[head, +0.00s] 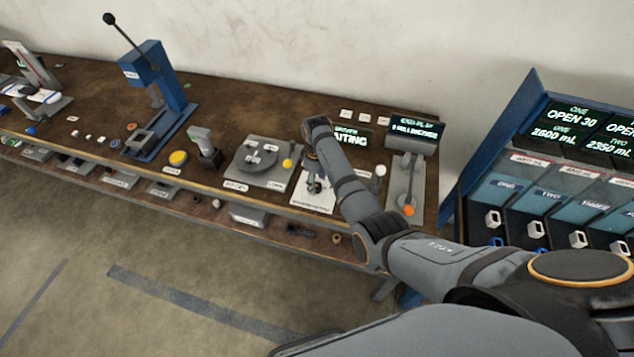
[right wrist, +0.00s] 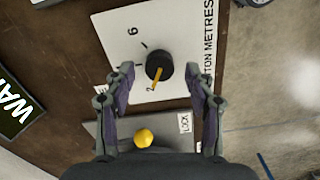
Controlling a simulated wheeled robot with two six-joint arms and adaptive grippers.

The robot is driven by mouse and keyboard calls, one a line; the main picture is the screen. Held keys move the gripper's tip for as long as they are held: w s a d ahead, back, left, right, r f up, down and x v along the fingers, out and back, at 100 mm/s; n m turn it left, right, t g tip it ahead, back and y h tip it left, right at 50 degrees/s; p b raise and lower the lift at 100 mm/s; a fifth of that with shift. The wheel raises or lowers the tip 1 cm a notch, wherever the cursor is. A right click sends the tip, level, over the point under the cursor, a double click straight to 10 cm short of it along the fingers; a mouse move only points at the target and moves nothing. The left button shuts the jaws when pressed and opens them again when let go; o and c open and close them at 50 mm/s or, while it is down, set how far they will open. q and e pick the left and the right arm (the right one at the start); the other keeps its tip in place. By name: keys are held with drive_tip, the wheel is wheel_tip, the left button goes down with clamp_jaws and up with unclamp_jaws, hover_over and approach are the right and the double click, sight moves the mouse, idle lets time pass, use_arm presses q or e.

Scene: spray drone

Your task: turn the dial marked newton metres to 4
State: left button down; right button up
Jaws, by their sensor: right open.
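The dial (right wrist: 158,66) is a round black knob with a yellow pointer, on a white plate (right wrist: 118,40) whose visible lettering ends in "TON METRES". In the right wrist view the pointer reaches toward the mark 2, and a 6 shows above left. The 4 cannot be made out. My right gripper (right wrist: 160,72) is open, its two fingers either side of the knob in the picture; I see no contact. In the head view it is above the white plate (head: 302,199), and the dial is hard to make out there. My left gripper is not in view.
A yellow ball knob (right wrist: 143,138) on a grey plate labelled LOCK stands close by. An orange-tipped lever (head: 408,210) stands right of my arm. A display (head: 412,130) is at the bench's back; a blue dispenser rack (head: 510,120) is further right.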

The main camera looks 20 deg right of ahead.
drive_tip(key=shift+f, duration=0.95)
clamp_jaws()
